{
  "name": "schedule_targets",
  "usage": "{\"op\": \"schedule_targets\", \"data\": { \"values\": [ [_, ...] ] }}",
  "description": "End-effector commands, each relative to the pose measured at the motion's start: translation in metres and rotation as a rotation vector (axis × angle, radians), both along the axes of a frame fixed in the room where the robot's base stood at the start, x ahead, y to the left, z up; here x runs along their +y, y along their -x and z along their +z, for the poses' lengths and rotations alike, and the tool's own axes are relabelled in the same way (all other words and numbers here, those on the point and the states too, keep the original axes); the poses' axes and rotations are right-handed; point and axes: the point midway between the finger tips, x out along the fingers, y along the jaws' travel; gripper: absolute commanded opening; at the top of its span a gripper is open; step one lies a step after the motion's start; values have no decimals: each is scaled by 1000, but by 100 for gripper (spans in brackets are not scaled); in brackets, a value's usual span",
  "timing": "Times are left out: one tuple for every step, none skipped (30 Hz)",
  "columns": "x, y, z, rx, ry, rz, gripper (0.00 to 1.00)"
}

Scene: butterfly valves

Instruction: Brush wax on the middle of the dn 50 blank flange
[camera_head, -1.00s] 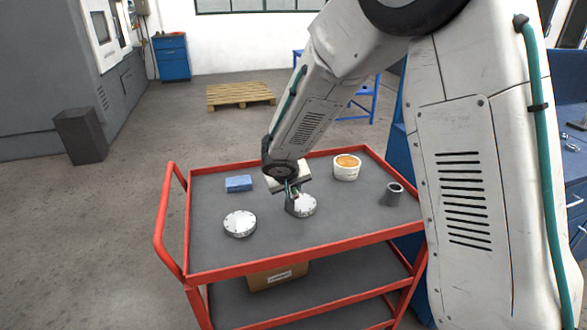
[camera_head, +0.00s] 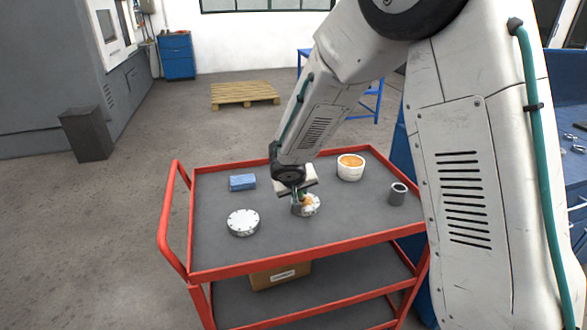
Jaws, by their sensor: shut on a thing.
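My gripper (camera_head: 299,203) points down over the red cart and is shut on what appears to be the brush, mostly hidden by the fingers. A small orange-brown spot shows beside the fingertips; I cannot tell if it is brush or wax. A round pale blank flange (camera_head: 313,207) lies right below and behind the fingers, partly hidden. I cannot tell if the brush touches it. A larger-looking blank flange (camera_head: 242,222) lies in clear view to the left. Which is the DN 50 is not readable. A white tub (camera_head: 351,170) with orange wax stands behind to the right.
The cart's grey top (camera_head: 265,250) has a raised red rim. A blue block (camera_head: 242,182) lies at the back left and a grey metal sleeve (camera_head: 397,194) stands at the right. The cart's front is clear. A cardboard box (camera_head: 280,274) sits on the shelf below.

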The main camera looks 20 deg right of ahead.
Motion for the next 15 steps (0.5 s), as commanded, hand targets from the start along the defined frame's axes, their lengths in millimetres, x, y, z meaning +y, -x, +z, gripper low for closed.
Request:
{"op": "schedule_targets", "data": {
  "values": [
    [3,0,0,0,0,-1,0],
    [5,0,0,0,0,-2,0],
    [4,-1,3,-3,-1,-5,0],
    [3,-1,5,-2,0,-6,0],
    [3,-1,13,-6,-2,-8,0],
    [2,-1,23,-6,-3,-8,0],
    [1,0,23,-3,-1,-8,0],
    [1,0,25,-2,-1,-8,0],
    [0,0,29,-1,-2,-9,0],
    [0,0,31,-1,-2,-9,0],
    [0,0,34,-2,-2,-9,0],
    [-1,0,38,-2,-2,-10,0],
    [-1,0,41,-2,-1,-10,0],
    [-2,0,43,-1,-1,-11,0],
    [-2,0,47,-1,-1,-12,0]
  ]
}}
